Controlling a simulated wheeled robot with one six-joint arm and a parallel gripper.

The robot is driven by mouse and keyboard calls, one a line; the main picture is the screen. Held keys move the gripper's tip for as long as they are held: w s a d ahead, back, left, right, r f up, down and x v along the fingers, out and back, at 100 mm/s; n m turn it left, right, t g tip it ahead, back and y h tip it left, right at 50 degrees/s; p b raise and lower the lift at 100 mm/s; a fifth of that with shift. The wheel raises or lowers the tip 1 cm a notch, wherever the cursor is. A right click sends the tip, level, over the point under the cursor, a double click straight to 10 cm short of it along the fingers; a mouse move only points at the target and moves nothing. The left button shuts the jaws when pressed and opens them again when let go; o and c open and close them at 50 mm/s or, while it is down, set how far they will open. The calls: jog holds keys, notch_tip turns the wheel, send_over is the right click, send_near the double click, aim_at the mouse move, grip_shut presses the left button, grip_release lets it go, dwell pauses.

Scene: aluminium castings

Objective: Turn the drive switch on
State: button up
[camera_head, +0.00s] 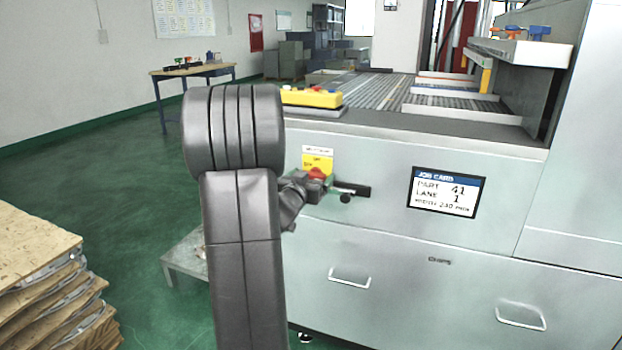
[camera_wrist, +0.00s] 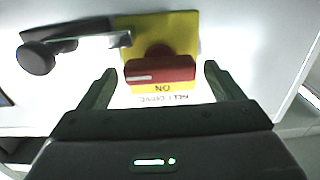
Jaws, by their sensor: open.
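The drive switch is a red bar-shaped knob (camera_wrist: 160,69) on a yellow plate (camera_wrist: 185,28), on the front of the pale machine. In the wrist view the knob lies level, with a white mark on its left half, and an upside-down "ON" is printed below it. In the head view the red knob (camera_head: 317,173) shows just above my gripper (camera_head: 308,187), partly hidden. My gripper (camera_wrist: 159,72) is open in the wrist view, one finger on each side of the knob, with a gap at both sides. Whether the fingertips reach to the knob's depth I cannot tell.
A black lever with a ball end (camera_wrist: 38,57) is close beside the switch; in the head view this lever (camera_head: 350,190) is to its right. A job card screen (camera_head: 443,192) and drawer handles (camera_head: 349,277) are on the same front. Stacked boards (camera_head: 40,260) stand at left.

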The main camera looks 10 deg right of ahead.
jog(key=c, duration=1)
jog(key=shift+r+p, duration=0.1)
jog(key=shift+p, duration=0.3)
jog(key=n+p, duration=0.3)
jog(key=shift+a+r, duration=0.1)
jog(key=shift+r, duration=0.05)
jog(key=n+p, duration=0.5)
jog(key=shift+w+a, duration=0.1)
jog(key=n+p, duration=0.1)
jog(key=n, duration=0.1)
jog(key=n+p, duration=0.1)
jog(key=n, duration=0.1)
jog(key=n+p, duration=0.1)
jog(key=shift+f+n, duration=0.3)
jog(key=shift+n, duration=0.1)
jog(key=shift+f+n+p, duration=0.2)
jog(key=shift+n+p, duration=1)
jog(key=shift+n, duration=0.8)
